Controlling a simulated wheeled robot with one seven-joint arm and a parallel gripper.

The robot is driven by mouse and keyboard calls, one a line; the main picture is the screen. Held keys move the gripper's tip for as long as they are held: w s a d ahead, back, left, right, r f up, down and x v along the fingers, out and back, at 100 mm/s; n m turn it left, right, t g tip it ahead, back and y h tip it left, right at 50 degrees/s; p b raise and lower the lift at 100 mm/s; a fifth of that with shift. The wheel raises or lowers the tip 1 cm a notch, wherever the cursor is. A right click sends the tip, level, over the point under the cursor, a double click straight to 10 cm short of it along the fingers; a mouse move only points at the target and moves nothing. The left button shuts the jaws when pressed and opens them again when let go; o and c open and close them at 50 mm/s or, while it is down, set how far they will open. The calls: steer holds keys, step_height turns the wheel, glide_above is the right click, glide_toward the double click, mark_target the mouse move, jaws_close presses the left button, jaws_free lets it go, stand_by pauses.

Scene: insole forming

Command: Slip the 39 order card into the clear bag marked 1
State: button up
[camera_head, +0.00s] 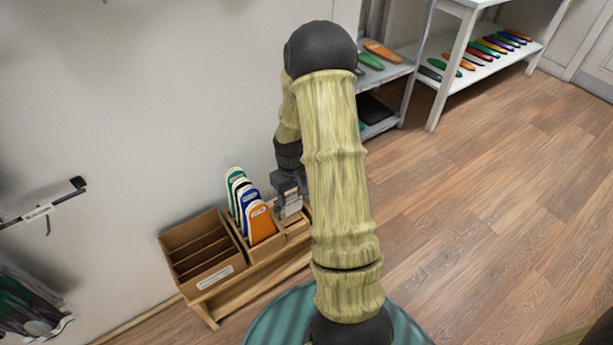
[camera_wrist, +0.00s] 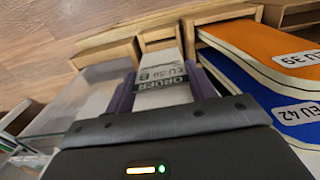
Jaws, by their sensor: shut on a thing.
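My gripper (camera_wrist: 162,92) is shut on a white order card (camera_wrist: 160,75), with one dark finger on each side of it. The card's print is upside down in the wrist view and reads ORDER, EU 39 and a B. In the head view my gripper (camera_head: 289,188) is low over the right part of the wooden rack, partly hidden by my arm, and a pale card shows below it. The card is at a small wooden compartment (camera_wrist: 158,34); I cannot tell if it is clear of it. No clear bag marked 1 can be made out.
A wooden rack (camera_head: 208,282) holds several upright insoles, with an orange EU 39 (camera_wrist: 265,45) and a blue EU 42 (camera_wrist: 290,122) close by. A wall rail (camera_head: 45,210) and clear-wrapped items (camera_head: 28,300) are at left. Shelves stand behind; the right floor is clear.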

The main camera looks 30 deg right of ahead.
steer(key=shift+r, duration=0.1)
step_height(320, 180, up, 19)
steer(key=w+p, duration=0.1)
steer(key=p, duration=2.2)
steer(key=shift+r, duration=0.2)
steer(key=shift+f, duration=0.1)
steer(key=shift+a, duration=0.1)
